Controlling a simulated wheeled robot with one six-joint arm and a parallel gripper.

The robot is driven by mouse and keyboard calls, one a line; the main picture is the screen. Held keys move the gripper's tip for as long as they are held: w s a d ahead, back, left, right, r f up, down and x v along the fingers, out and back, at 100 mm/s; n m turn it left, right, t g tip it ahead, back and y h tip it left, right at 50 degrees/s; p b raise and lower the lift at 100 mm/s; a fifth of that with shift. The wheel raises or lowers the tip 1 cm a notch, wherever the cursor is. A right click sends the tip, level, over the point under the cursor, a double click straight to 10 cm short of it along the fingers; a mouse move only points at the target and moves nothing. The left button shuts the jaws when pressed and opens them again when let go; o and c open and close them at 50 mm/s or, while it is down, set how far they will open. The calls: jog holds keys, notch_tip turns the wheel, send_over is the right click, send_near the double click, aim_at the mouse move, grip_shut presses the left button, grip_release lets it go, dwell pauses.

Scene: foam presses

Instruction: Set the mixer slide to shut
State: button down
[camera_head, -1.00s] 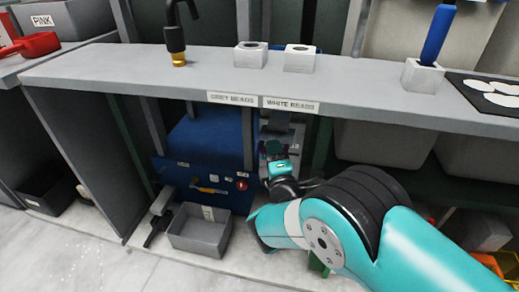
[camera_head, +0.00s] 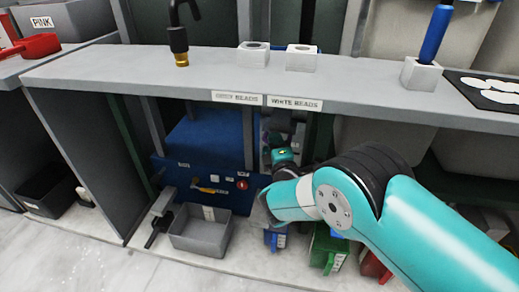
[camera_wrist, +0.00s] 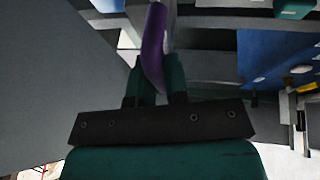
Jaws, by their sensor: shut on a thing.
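In the wrist view, my gripper (camera_wrist: 155,88) has its dark green fingers shut on a purple bar (camera_wrist: 153,45), which runs up between them. I cannot tell from its label whether this bar is the mixer slide handle. In the head view, the front of my arm reaches under the shelf, right of the blue press panel (camera_head: 225,198); the fingertips and the purple bar are hard to make out there. The blue panel carries a yellow-orange handle (camera_head: 209,190) and a red knob (camera_head: 242,184).
A grey shelf (camera_head: 130,70) with bead labels hangs over my arm. A grey open bin (camera_head: 200,243) stands before the blue panel. Blue (camera_head: 274,240) and green (camera_head: 322,250) containers stand on the floor below my arm. The floor at front left is clear.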

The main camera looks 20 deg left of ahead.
jog(key=shift+w+r, duration=0.1)
jog(key=shift+w, duration=0.05)
jog(key=c, duration=1.1)
grip_release()
jog(key=shift+c, duration=0.2)
jog(key=b+v, duration=1.7)
jog(key=b, duration=0.9)
jog(key=shift+d, duration=0.1)
